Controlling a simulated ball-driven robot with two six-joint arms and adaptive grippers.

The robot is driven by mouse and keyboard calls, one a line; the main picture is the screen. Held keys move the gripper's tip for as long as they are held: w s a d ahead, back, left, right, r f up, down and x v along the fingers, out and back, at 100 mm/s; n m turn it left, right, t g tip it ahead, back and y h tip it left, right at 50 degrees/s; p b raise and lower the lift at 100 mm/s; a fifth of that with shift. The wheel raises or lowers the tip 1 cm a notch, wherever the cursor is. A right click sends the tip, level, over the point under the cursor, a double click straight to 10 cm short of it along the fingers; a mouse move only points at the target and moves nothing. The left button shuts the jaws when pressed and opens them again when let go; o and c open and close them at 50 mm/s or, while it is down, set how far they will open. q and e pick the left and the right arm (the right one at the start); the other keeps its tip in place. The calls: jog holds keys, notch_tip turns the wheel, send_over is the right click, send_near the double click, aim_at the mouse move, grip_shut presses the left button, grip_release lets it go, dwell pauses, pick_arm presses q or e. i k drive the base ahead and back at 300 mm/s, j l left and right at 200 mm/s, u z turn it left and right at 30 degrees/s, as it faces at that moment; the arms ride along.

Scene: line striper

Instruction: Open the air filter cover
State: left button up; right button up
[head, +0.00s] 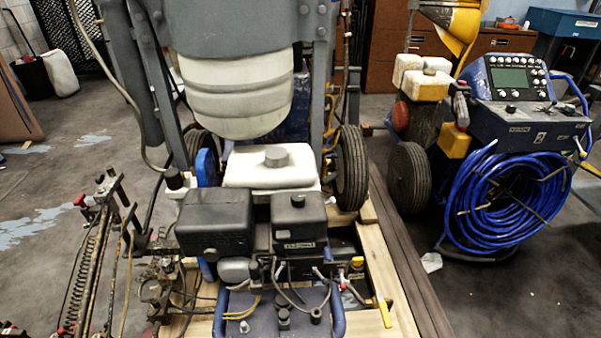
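A line striper's engine stands in the middle of the head view. Two black box-shaped housings sit side by side in front of its white tank (272,167). The left housing (214,222) is wider, with rounded edges, and its top looks closed. The right housing (299,222) is smaller and carries a label on its front. No text readable here names the air filter cover; the left housing looks most like it. Its fastening cannot be made out. Neither of my grippers shows in the view.
A large pale hopper tank (236,95) and grey frame posts rise behind the engine. A spring-and-rod assembly (92,262) stands at left. A blue hose coil (508,195) hangs on a machine at right. Open floor lies at left.

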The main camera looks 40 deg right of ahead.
aim_at(288, 222)
jog(key=z, duration=1.15)
jog(key=k, duration=0.05)
